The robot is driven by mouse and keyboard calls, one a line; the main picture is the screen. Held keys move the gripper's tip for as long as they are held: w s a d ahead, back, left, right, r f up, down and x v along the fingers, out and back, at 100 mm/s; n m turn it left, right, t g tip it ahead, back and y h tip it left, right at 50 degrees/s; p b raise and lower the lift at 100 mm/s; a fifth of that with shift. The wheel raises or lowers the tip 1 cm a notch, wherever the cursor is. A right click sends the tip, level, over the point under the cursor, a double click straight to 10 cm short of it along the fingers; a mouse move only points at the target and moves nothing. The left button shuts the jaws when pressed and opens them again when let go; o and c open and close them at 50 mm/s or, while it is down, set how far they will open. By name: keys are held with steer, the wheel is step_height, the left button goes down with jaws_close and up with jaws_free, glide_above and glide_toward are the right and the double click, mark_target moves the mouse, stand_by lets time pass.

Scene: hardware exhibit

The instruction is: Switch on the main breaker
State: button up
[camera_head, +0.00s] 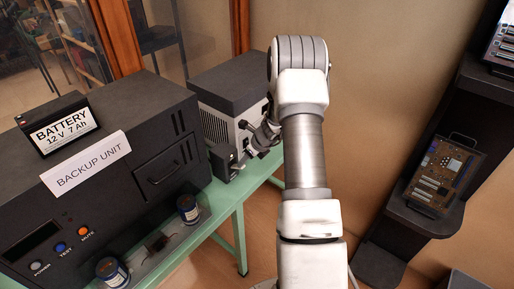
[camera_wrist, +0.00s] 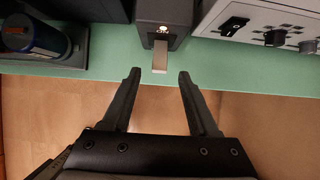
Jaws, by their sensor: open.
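In the wrist view, a small dark box (camera_wrist: 160,12) stands at the edge of the green table. A pale flat lever (camera_wrist: 160,56) sticks out from its front, below a small light spot with marking too small to read surely. It looks like the breaker, but no name is readable. My gripper (camera_wrist: 160,74) is open and empty, its fingers either side of the lever's line and short of the box. In the head view my gripper (camera_head: 254,140) is beside the dark box (camera_head: 222,160), at the table's right edge. The lever is not clear there.
A white panel with a black rocker switch (camera_wrist: 234,26) and several knobs is right of the box in the wrist view. A blue can (camera_wrist: 33,36) is at left. The backup unit (camera_head: 110,170) fills the head view's left. Open floor (camera_wrist: 60,110) lies before the table.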

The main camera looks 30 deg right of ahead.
steer(key=v, duration=1)
steer(key=shift+s, duration=0.1)
steer(key=shift+r, duration=0.1)
